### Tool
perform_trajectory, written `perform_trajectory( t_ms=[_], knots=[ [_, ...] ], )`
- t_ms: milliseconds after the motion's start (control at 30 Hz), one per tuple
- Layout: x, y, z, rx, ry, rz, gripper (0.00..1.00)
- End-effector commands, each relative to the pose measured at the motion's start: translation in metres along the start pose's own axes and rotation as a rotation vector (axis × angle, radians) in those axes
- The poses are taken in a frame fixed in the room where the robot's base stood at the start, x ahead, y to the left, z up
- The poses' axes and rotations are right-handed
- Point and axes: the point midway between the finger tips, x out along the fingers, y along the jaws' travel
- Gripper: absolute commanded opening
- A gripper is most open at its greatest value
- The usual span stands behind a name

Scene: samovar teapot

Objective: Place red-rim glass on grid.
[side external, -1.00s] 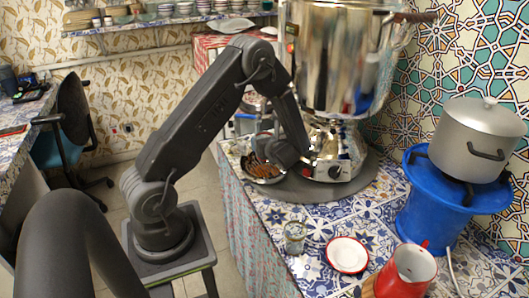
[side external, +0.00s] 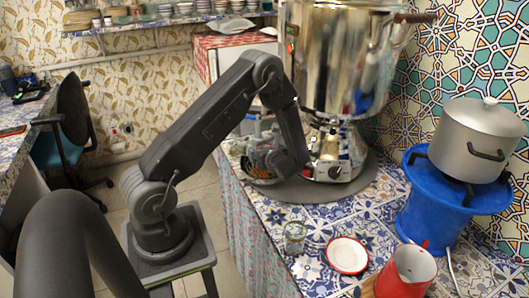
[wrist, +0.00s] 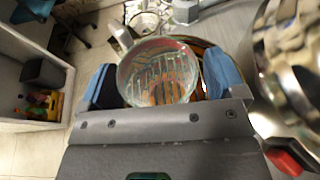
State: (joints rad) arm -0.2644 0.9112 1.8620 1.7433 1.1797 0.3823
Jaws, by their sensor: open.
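A clear glass (wrist: 158,72) stands between the blue finger pads of my gripper (wrist: 160,88) in the wrist view, its round mouth towards the camera. The jaws are open around it, with gaps at the sides. Through the glass I see the brown-orange bars of the grid (wrist: 205,62), which lies in a round metal tray. I cannot tell whether the glass touches the grid. In the side view my gripper (side external: 264,160) is at the tray (side external: 251,176) beside the samovar's base and mostly hides the glass and grid. Another clear glass (side external: 294,237) stands on the table.
The big metal samovar (side external: 335,60) rises close to the right of my gripper; its body also fills the right of the wrist view (wrist: 290,70). A red-rimmed saucer (side external: 347,255), a red pot (side external: 408,272) and a blue stand with a grey pot (side external: 475,140) are further right.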

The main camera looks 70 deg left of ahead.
Motion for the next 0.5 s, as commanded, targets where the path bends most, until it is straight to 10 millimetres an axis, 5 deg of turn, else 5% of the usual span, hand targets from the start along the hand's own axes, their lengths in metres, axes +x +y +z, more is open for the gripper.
perform_trajectory(
  t_ms=[267,500],
  knots=[
    [-0.003,0.0,0.004,-0.001,0.0,-0.001,0.89],
    [-0.045,-0.002,0.003,0.0,0.0,-0.006,0.89]
  ],
)
